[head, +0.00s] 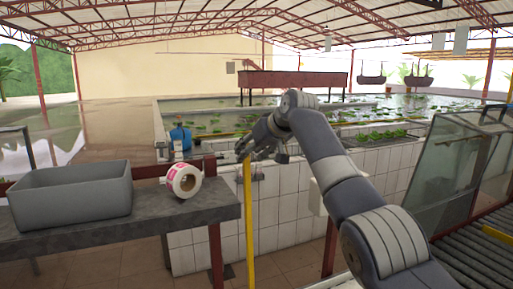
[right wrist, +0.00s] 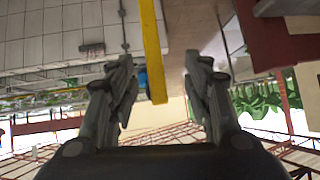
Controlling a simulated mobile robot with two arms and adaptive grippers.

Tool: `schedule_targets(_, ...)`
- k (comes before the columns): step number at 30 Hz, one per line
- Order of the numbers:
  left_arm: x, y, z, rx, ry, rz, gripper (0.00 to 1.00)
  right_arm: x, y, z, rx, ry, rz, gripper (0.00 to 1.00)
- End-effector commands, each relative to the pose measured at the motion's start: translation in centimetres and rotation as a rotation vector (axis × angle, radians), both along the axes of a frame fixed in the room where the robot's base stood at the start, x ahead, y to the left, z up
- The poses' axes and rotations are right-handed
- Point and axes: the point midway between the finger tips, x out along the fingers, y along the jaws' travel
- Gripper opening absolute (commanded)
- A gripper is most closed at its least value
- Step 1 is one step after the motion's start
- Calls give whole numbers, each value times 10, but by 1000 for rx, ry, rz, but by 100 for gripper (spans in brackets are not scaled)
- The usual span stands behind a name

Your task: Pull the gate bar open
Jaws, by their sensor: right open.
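A yellow upright bar (head: 249,225), which I take to be the gate bar, stands in front of the white tiled tank wall, right of the grey bench. My right gripper (head: 256,142) is at its upper end in the head view. In the right wrist view the bar (right wrist: 153,45) comes down between the spread fingers of my right gripper (right wrist: 160,72), with its end in the gap. Visible gaps show on both sides of the bar, and the fingers are not closed on it. My left gripper is in neither view.
The bench (head: 140,218) at left bears a grey bin (head: 72,196) and a roll of pink-and-white tape (head: 184,180). A blue object (head: 181,138) is by the tank edge. Glass panels (head: 450,170) and a roller conveyor (head: 470,262) stand at right.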

Motion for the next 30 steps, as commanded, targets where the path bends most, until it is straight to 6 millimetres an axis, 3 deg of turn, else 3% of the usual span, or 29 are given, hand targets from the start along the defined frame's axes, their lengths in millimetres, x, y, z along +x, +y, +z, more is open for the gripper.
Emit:
schedule_targets(8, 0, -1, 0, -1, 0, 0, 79, -12, -7, 11, 1, -2, 0, 46)
schedule_targets(24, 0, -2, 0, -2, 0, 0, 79, -73, -43, 67, 2, -7, -4, 46)
schedule_targets(30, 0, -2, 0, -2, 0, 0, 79, -84, -49, 76, 2, -7, -2, 46)
